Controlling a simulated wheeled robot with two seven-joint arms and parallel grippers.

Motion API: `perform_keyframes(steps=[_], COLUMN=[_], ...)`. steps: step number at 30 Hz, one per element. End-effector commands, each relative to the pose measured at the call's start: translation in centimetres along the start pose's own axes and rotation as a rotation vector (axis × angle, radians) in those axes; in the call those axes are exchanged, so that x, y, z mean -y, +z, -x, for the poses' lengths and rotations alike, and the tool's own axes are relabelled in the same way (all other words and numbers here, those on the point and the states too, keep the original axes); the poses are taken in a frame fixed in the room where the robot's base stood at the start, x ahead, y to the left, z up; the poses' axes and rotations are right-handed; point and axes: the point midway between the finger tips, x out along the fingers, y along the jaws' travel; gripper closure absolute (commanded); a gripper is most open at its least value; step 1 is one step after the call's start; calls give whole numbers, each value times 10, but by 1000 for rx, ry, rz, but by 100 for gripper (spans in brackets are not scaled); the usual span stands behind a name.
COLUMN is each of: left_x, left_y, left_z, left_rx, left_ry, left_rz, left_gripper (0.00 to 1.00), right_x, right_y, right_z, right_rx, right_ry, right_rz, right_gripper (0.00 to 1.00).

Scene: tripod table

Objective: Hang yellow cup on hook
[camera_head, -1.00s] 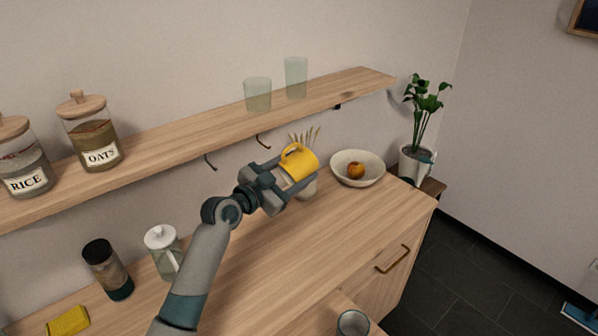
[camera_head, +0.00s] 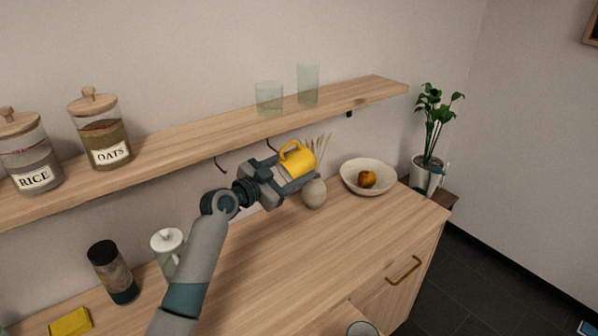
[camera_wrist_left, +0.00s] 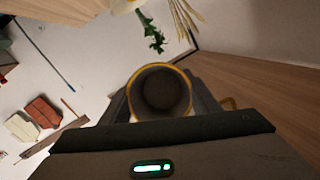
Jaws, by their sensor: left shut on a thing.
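The yellow cup (camera_head: 296,162) is held in my left gripper (camera_head: 293,176), above the wooden counter and below the shelf. Its handle points up toward the shelf in the head view. In the left wrist view the cup (camera_wrist_left: 160,92) sits between the fingers, with its round end facing the camera. Two dark hooks hang under the shelf: one hook (camera_head: 219,164) is left of the gripper, and another hook (camera_head: 271,145) is just left of the cup's handle in the picture. The cup appears apart from the hooks. My right gripper is not in view.
The shelf (camera_head: 200,133) carries rice and oats jars and two glasses.

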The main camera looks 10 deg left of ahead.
Motion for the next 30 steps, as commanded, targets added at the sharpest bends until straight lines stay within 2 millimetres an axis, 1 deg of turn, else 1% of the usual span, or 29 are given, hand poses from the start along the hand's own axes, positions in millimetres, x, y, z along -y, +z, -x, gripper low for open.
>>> perform_keyframes(steps=[3,23,30], left_x=[6,35,40], left_y=[2,15,21], left_z=[-1,-6,-7], left_rx=[-3,-3,-3], left_ry=[-2,-2,-2], left_rz=[-1,0,-2], left_gripper=[73,73,73], right_x=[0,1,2], right_y=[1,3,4], right_z=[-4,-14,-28], right_rx=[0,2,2], right_ry=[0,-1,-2], right_rz=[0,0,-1], right_gripper=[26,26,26])
